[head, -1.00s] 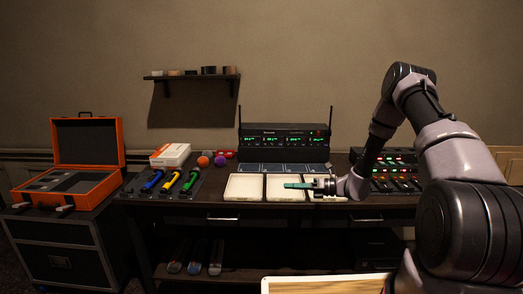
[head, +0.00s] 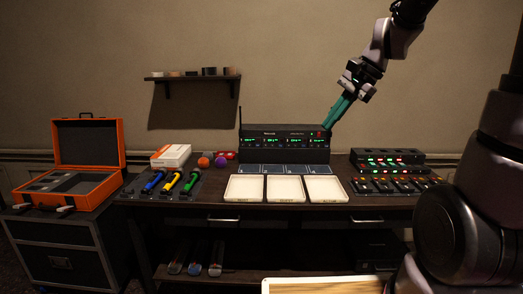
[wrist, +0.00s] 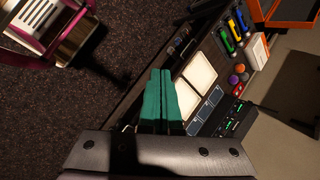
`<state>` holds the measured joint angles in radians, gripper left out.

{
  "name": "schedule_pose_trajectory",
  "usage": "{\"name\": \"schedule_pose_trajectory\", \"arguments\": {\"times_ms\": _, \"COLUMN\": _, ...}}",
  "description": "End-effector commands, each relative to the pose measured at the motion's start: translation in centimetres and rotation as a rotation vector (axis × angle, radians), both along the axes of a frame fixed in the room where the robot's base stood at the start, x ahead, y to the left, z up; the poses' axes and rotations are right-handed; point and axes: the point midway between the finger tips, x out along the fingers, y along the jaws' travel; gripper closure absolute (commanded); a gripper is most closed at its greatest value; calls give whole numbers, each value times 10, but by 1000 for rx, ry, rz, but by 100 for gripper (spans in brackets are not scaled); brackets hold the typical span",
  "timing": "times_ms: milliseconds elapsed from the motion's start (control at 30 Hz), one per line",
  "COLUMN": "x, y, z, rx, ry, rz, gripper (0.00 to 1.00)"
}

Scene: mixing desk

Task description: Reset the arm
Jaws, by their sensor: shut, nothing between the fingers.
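My gripper (head: 342,112) is raised in the air in front of the right part of the desk in the head view, its green fingers pointing down and left. In the wrist view the two green fingers (wrist: 159,95) lie side by side, closed together with nothing between them. In the head view the fingers overlap the right end of the wireless receiver (head: 285,142) and hide part of it. My arm comes down from the top right of the head view.
Three white trays (head: 286,202) stand on the desk. Blue, yellow and green microphones (head: 172,183) lie to their left. A mixer (head: 390,163) with lit displays is at the right. An open orange case (head: 115,170) is at the far left. A wall shelf (head: 190,76) hangs above.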

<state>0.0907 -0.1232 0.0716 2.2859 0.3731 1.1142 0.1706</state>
Motion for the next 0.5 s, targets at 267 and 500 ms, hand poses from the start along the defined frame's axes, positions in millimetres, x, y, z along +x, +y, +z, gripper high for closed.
{"name": "schedule_pose_trajectory", "arguments": {"times_ms": 267, "x": -66, "y": -38, "z": 50, "rx": -282, "ry": -363, "rz": 195, "gripper": 100}}
{"name": "schedule_pose_trajectory", "arguments": {"times_ms": 500, "x": -103, "y": -64, "z": 71, "rx": -466, "ry": -573, "rz": 300, "gripper": 100}}
